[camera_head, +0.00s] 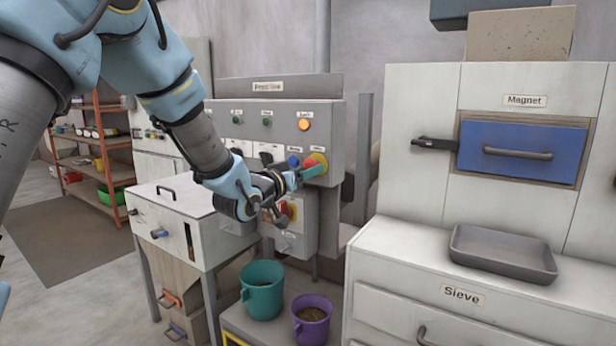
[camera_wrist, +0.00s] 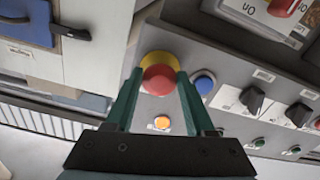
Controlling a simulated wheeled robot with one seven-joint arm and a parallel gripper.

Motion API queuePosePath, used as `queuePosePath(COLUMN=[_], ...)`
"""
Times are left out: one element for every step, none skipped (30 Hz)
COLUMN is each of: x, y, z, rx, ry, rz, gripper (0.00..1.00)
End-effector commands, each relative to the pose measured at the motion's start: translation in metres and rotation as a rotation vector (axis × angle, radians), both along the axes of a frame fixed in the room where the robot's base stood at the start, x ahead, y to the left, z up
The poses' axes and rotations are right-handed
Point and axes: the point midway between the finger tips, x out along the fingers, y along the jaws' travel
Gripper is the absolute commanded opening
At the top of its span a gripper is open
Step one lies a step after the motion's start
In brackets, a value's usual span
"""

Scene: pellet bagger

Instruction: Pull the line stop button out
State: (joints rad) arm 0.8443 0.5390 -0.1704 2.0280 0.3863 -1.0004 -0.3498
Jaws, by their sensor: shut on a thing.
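The line stop button is a red mushroom button (camera_head: 318,159) on a yellow base, at the lower right of the grey control panel (camera_head: 274,112). In the wrist view the red button (camera_wrist: 158,79) sits between the tips of the two green fingers, with the yellow base (camera_wrist: 160,60) behind it. My gripper (camera_head: 310,172) has come to the panel from the left and front. Its fingers (camera_wrist: 156,88) are shut on the button, one on each side. The head view shows only part of the button, as a finger covers its lower part.
A blue button (camera_head: 293,161) is close on the left of the red one. A red and yellow rotary switch (camera_head: 287,210) is below. A teal bucket (camera_head: 262,292) and a purple bucket (camera_head: 312,322) stand underneath. The white cabinet with a blue magnet drawer (camera_head: 520,152) is at right.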

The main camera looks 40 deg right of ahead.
Motion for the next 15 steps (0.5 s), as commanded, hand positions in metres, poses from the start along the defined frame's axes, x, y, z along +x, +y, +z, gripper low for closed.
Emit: queuePosePath(x=[0.0, 0.0, -0.0001, -0.0001, -0.0001, 0.0, 0.0, 0.0, -0.0001, 0.0, -0.0001, -0.0001, -0.0001, -0.0002, -0.0002], y=[0.0017, 0.0019, 0.0019, 0.002, 0.0021, 0.0022, 0.0021, 0.002, 0.0018, 0.0017, 0.0016, 0.0015, 0.0014, 0.0014, 0.0013], z=[-0.0014, -0.0015, -0.0017, -0.0018, -0.002, -0.002, -0.002, -0.0019, -0.0018, -0.0017, -0.0017, -0.0016, -0.0016, -0.0015, -0.0015], rx=[0.005, 0.005, 0.006, 0.006, 0.006, 0.006, 0.006, 0.006, 0.006, 0.006, 0.005, 0.005, 0.005, 0.005, 0.005], ry=[0.001, 0.001, 0.002, 0.002, 0.002, 0.002, 0.002, 0.002, 0.002, 0.002, 0.001, 0.001, 0.001, 0.001, 0.001], rz=[0.001, 0.001, 0.001, 0.001, 0.001, 0.001, 0.001, 0.001, 0.001, 0.001, 0.001, 0.001, 0.001, 0.001, 0.0], gripper=[0.0, 0.0, 0.0, 0.0, 0.56, 0.61, 0.64, 0.68, 0.72, 0.76, 0.79, 0.83, 0.85, 0.85, 0.85])
